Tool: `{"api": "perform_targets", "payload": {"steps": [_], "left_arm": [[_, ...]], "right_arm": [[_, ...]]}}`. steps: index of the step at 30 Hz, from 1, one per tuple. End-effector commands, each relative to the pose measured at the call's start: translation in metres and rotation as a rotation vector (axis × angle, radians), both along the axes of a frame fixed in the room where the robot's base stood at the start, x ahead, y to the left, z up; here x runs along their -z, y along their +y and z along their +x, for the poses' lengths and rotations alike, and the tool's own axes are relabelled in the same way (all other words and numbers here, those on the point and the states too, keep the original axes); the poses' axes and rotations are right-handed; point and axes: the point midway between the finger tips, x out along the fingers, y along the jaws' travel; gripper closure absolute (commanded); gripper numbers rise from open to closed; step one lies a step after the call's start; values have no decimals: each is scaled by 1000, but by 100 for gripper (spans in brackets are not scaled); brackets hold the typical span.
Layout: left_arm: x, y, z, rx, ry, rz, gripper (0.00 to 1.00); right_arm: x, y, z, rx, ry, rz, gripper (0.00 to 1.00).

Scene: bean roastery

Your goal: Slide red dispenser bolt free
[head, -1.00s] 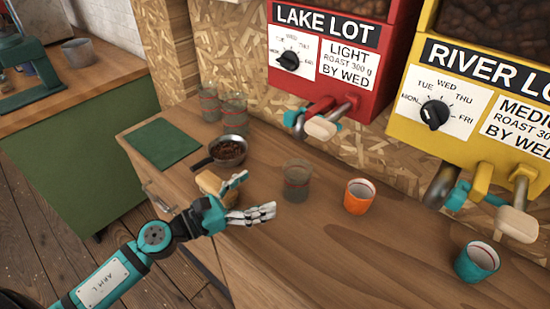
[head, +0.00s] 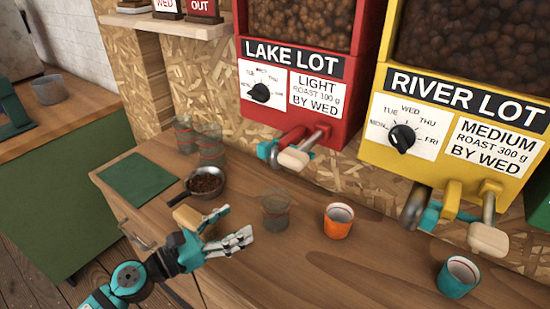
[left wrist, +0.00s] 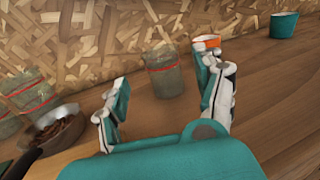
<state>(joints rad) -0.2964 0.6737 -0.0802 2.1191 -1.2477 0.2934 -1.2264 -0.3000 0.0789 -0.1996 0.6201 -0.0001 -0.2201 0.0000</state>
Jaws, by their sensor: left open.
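The red dispenser (head: 305,100), labelled LAKE LOT, hangs on the back wall in the head view. Under it are a teal bolt part (head: 267,150) at the left and a metal spout with a pale wooden handle (head: 294,158). My left gripper (head: 232,228) is open and empty over the counter, below and left of the dispenser, apart from the bolt. In the left wrist view its two fingers (left wrist: 167,98) are spread with nothing between them. The dispenser is not in the left wrist view. My right gripper is not in view.
A yellow dispenser (head: 450,120) hangs at the right. A clear glass (head: 276,211), an orange cup (head: 338,221) and a teal cup (head: 457,276) stand on the counter. A pan of beans (head: 206,186), two glasses (head: 209,143) and a green mat (head: 142,180) are at the left.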

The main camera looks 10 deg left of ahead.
Motion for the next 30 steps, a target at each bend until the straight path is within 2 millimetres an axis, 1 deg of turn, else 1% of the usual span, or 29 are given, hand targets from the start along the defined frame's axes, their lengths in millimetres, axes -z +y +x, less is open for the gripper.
{"api": "perform_targets", "payload": {"steps": [1, 2, 5, 6, 9, 12, 15, 18, 22, 25, 30], "left_arm": [[-13, 1, -4, 3, 22, -44, 40], [-21, 2, -6, 5, 40, -78, 44], [-50, 3, -17, 17, 130, -236, 57], [-63, 4, -22, 23, 177, -309, 62], [-93, 4, -35, 38, 310, -498, 75], [-119, 2, -46, 52, 459, -682, 88], [-138, -3, -57, 62, 616, -844, 100], [-152, -8, -67, 63, 759, -976, 100], [-162, -15, -76, 59, 901, -1093, 100], [-164, -17, -80, 55, 964, -1142, 100], [-165, -19, -82, 53, 997, -1167, 100]], "right_arm": [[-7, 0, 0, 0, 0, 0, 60], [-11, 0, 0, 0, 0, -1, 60], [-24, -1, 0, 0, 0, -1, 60], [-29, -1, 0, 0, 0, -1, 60], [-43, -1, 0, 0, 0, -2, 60], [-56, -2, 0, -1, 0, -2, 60], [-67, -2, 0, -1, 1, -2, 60], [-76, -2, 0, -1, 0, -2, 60], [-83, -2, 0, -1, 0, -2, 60], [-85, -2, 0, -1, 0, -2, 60], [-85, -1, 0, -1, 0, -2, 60]]}}
